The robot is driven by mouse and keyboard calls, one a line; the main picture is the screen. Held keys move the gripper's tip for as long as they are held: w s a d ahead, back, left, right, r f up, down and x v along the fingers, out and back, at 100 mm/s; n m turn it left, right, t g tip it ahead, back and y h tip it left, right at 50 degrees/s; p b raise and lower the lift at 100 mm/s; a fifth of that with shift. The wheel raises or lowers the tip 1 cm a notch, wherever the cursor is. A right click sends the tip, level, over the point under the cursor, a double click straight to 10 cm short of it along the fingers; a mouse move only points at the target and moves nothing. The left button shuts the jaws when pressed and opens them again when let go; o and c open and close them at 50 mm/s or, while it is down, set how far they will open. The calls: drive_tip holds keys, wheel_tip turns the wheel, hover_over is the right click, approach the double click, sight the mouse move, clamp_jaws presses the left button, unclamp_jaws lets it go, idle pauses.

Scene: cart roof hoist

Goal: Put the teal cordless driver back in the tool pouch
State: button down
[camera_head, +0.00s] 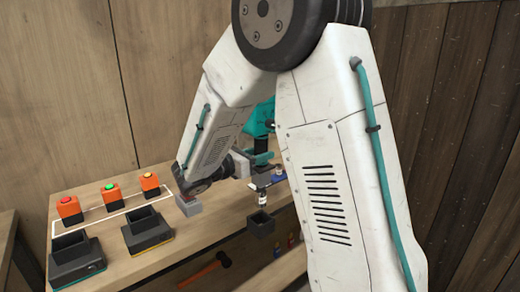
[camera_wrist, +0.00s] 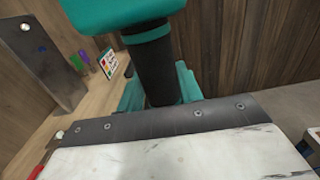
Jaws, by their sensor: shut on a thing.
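The teal cordless driver (camera_head: 262,118) is upright in my gripper, partly hidden by my arm in the head view. In the wrist view its black grip (camera_wrist: 156,70) stands between the teal finger pads, with its teal body (camera_wrist: 120,12) above. My gripper (camera_head: 258,168) is shut on it.
The wooden bench (camera_head: 205,222) carries orange button boxes (camera_head: 110,192) and two dark open boxes (camera_head: 76,257) (camera_head: 146,230) on the left. A small grey block (camera_head: 189,205) sits nearer the middle. A hammer (camera_head: 207,269) lies below the bench top. Wooden walls stand behind.

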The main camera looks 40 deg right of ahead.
sight(260, 207)
drive_tip(key=shift+f, duration=9.2)
drive_tip(key=c, duration=0.9)
unclamp_jaws()
drive_tip(key=shift+f, duration=0.1)
drive_tip(key=shift+o, duration=0.2)
drive_tip(key=shift+a, duration=0.1)
